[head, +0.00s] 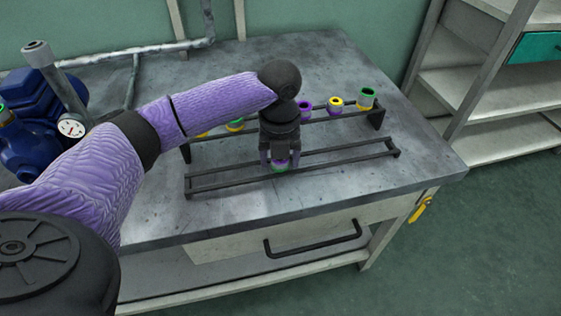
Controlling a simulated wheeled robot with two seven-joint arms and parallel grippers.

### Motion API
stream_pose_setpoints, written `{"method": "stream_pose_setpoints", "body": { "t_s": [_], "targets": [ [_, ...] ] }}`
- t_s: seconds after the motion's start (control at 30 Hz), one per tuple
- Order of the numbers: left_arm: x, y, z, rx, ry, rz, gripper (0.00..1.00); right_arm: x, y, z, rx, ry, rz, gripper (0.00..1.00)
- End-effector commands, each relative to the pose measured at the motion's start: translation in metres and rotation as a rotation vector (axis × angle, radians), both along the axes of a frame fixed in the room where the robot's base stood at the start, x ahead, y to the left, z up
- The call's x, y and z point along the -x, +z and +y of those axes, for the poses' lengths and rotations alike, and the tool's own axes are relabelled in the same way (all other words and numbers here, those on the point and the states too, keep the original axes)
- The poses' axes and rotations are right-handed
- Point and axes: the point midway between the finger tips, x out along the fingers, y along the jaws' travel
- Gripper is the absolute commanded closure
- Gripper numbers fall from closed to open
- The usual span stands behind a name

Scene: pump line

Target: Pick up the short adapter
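My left gripper (280,163) points down over the front rack (340,160) on the bench. Its two fingers stand on either side of a small fitting (280,167) with purple and green parts, possibly the short adapter. The gripper hides the fitting's upper part, and I cannot tell whether the fingers touch it or whether it rests on the rack. A purple fitting (305,107), a yellow and purple one (335,104) and a taller grey-green one (366,98) sit on the back rack (345,117). My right gripper is not in view.
More fittings, one green and yellow (235,125), show partly behind my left arm. A blue pump (45,110) with a gauge (71,128) stands at the left. The bench (420,165) is clear at its right end. Shelves (490,85) stand beyond it.

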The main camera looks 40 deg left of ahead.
Motion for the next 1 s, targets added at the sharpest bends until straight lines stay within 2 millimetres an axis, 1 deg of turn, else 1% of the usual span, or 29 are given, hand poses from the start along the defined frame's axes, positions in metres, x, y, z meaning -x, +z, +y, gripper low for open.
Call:
{"method": "stream_pose_setpoints", "body": {
  "t_s": [0.03, 0.07, 0.1, 0.17, 0.2, 0.27, 0.3, 0.33, 0.57, 0.67, 0.8, 0.9, 1.0],
  "targets": [
    [0.0, 0.0, 0.0, 0.0, 0.0, 0.0, 0.41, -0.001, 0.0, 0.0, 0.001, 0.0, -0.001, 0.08],
    [0.0, 0.0, 0.0, 0.0, 0.0, 0.0, 0.48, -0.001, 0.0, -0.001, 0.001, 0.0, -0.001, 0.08],
    [0.0, 0.0, 0.0, 0.0, 0.0, 0.0, 0.56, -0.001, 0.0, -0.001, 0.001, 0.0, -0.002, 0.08],
    [0.0, 0.0, 0.0, 0.0, 0.0, 0.0, 0.69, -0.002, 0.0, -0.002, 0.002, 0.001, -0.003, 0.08],
    [0.0, 0.0, 0.0, 0.0, 0.0, 0.0, 0.77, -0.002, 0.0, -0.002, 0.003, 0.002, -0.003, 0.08],
    [0.0, 0.0, 0.0, 0.0, 0.0, 0.0, 0.9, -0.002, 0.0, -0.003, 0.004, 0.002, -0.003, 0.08],
    [0.0, 0.0, 0.0, 0.0, 0.0, 0.0, 0.98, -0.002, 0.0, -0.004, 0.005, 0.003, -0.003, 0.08],
    [0.0, 0.0, 0.0, 0.0, 0.0, 0.0, 1.0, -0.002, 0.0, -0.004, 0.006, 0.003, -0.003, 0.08],
    [0.0, 0.002, 0.0, 0.0, 0.0, 0.0, 1.0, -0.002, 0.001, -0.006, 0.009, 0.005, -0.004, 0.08],
    [0.0, 0.02, 0.0, 0.001, 0.0, -0.005, 1.0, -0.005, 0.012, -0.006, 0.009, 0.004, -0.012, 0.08],
    [0.0, 0.063, 0.0, 0.001, 0.0, -0.007, 1.0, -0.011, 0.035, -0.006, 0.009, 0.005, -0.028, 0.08],
    [0.0, 0.085, 0.0, 0.001, 0.0, -0.006, 1.0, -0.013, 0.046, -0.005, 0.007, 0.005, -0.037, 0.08],
    [0.0, 0.099, -0.002, 0.002, 0.025, -0.004, 1.0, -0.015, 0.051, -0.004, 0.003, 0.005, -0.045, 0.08]
  ]
}}
